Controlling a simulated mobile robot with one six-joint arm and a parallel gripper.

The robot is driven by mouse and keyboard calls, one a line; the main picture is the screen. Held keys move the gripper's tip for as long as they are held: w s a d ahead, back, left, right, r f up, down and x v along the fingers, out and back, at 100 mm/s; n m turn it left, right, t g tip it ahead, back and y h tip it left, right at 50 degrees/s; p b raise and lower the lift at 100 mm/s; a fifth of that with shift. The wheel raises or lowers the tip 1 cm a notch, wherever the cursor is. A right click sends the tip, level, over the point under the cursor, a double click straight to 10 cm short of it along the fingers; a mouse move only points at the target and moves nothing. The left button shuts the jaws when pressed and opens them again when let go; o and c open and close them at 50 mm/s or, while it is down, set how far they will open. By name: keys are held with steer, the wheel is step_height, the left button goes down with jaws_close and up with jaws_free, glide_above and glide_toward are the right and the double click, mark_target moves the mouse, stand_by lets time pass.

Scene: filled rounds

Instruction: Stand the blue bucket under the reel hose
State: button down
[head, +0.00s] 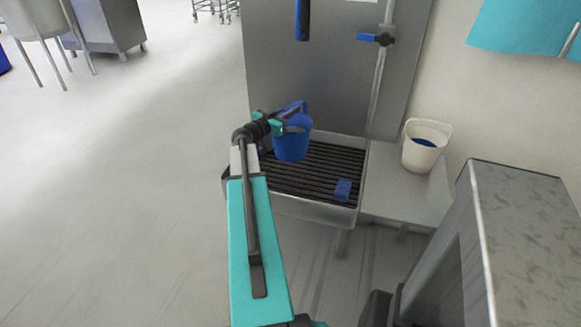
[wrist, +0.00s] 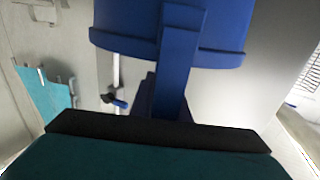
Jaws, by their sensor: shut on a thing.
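The blue bucket (head: 292,144) is upright in the head view, over the left back part of a slatted grate (head: 318,183). I cannot tell whether its base touches the slats. My gripper (head: 283,122) is shut on the bucket, at its upper part. In the wrist view the bucket (wrist: 200,30) fills the top middle, with a blue strip running down to my gripper (wrist: 160,125). The blue reel hose end (head: 302,20) hangs at the top of the head view, above the bucket.
A small blue block (head: 343,189) lies on the grate's right front. A white bucket with blue contents (head: 421,155) stands on the side shelf (head: 400,190). A vertical pipe with a blue valve (head: 376,39) runs at the back. A grey metal cabinet (head: 530,220) stands at right.

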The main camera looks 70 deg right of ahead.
mark_target(277, 140)
step_height(277, 140, down, 6)
stand_by(0.5)
steer(key=shift+f, duration=0.1)
steer(key=shift+f, duration=2)
steer(key=c, duration=1.7)
jaws_free()
steer(key=b+v, duration=0.1)
steer(key=v, duration=1.1)
steer(key=shift+w, duration=0.1)
